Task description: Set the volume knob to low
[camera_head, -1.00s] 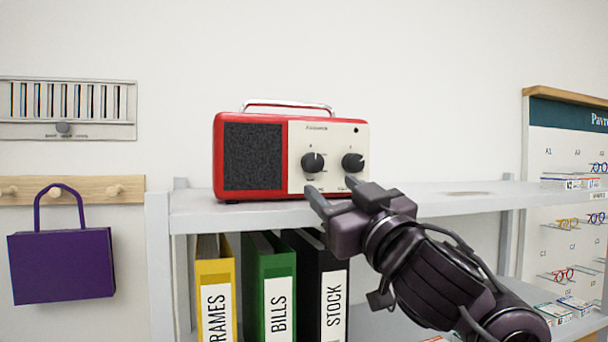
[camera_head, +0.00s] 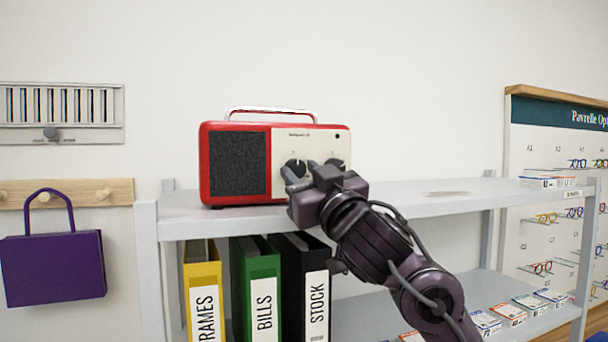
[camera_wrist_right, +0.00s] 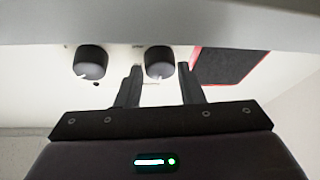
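A red radio (camera_head: 235,160) with a cream front panel stands on the shelf. Its panel has two dark knobs, a left knob (camera_head: 296,166) and a right knob (camera_head: 336,163); their labels are too small to read. My right gripper (camera_head: 302,172) is at the panel and partly hides both knobs. In the right wrist view, which shows the radio upside down, its open fingers (camera_wrist_right: 160,75) stand on either side of the left knob (camera_wrist_right: 160,61), with small gaps visible. The right knob (camera_wrist_right: 91,62) is outside the fingers. My left gripper is out of view.
The grey shelf (camera_head: 410,205) is clear right of the radio. Yellow, green and black binders (camera_head: 262,285) stand below. A purple bag (camera_head: 52,267) hangs at the left, under a slotted wall panel (camera_head: 60,110). An eyewear display (camera_head: 555,140) is at the right.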

